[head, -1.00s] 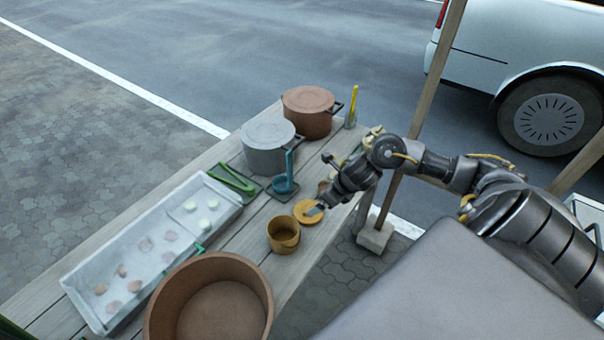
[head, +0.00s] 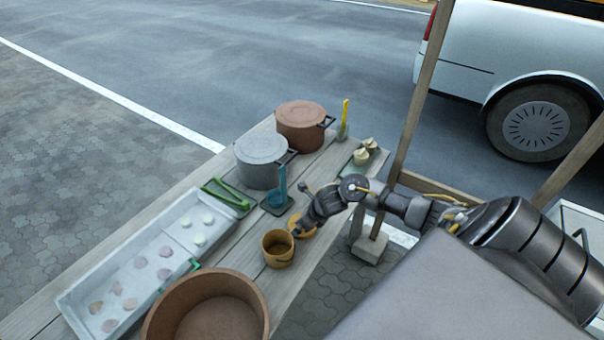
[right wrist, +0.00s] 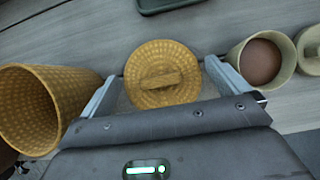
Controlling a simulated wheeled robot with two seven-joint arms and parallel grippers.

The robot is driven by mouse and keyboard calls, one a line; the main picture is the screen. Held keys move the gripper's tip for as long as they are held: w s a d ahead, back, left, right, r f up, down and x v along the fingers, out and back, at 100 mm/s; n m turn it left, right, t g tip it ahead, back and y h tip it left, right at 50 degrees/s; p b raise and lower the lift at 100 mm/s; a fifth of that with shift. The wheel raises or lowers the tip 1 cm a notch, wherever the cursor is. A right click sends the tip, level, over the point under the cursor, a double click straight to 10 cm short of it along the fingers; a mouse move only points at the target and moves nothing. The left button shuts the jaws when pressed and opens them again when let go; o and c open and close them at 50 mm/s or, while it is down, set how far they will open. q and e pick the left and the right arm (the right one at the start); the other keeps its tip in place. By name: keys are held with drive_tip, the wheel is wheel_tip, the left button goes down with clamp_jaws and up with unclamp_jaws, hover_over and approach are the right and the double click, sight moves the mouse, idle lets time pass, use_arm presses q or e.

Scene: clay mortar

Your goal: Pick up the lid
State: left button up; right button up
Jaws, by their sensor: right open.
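The lid (right wrist: 160,73) is a round, yellow woven disc with a bar handle across its top. It lies flat on the wooden table, and in the head view (head: 303,226) it is partly hidden by my right gripper. My right gripper (right wrist: 158,82) is open, with its two fingers on either side of the lid. I cannot tell whether the fingers touch it. A matching yellow woven pot (right wrist: 45,105), open at the top, stands beside the lid; it also shows in the head view (head: 278,247). My left gripper is not in view.
A large brown bowl (head: 212,311) stands at the front, near a white tray (head: 75,300) of food pieces. Grey (head: 262,158) and brown (head: 303,124) lidded pots stand farther back. A cup with brown contents (right wrist: 262,60) is right of the lid in the wrist view.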

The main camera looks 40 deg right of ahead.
drive_tip(key=shift+w+f, duration=0.15)
drive_tip(key=shift+f, duration=0.2)
drive_tip(key=shift+c, duration=0.3)
drive_tip(key=c, duration=0.6)
drive_tip(key=shift+c, duration=0.2)
